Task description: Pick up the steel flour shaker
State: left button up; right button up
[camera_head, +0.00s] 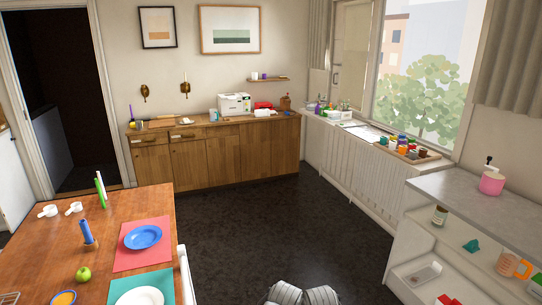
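I cannot make out a steel flour shaker anywhere in this view. A jar with a dark lid (440,215) stands on the upper shelf of the white unit at the right, but it does not look like plain steel. Several items on the far sideboard and window sill are too small to tell. Neither of my grippers shows. Only grey rounded parts, apparently of my own arms, show at the bottom middle edge.
The wooden table (40,215) at the left holds a blue plate (142,237), a green apple (83,274) and white cups. A wooden sideboard (225,155) stands at the back. The shelf unit (472,192) is at the right. The dark floor (275,215) between is clear.

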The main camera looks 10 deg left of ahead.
aim_at(139, 124)
jog(key=i+l+z, duration=0.25)
jog(key=i+l, duration=0.8)
jog(key=i+u, duration=0.3)
jog(key=i, duration=0.2)
jog(key=i+l+u, duration=0.1)
jog(key=i+u, duration=0.2)
jog(key=i, duration=0.15)
jog(key=i+l+u, duration=0.2)
jog(key=i+u, duration=0.15)
jog(key=i, duration=0.15)
jog(key=i+l+u, duration=0.15)
jog(key=i+u, duration=0.2)
jog(key=i, duration=3.2)
jog(key=i+u, duration=0.35)
jog(key=i, duration=0.2)
jog(key=i+u, duration=0.35)
jog(key=i, duration=0.15)
jog(key=i+j+u, duration=0.1)
jog(key=i+u, duration=0.7)
jog(key=i+j+u, duration=0.15)
jog(key=i+j, duration=0.15)
jog(key=i, duration=0.2)
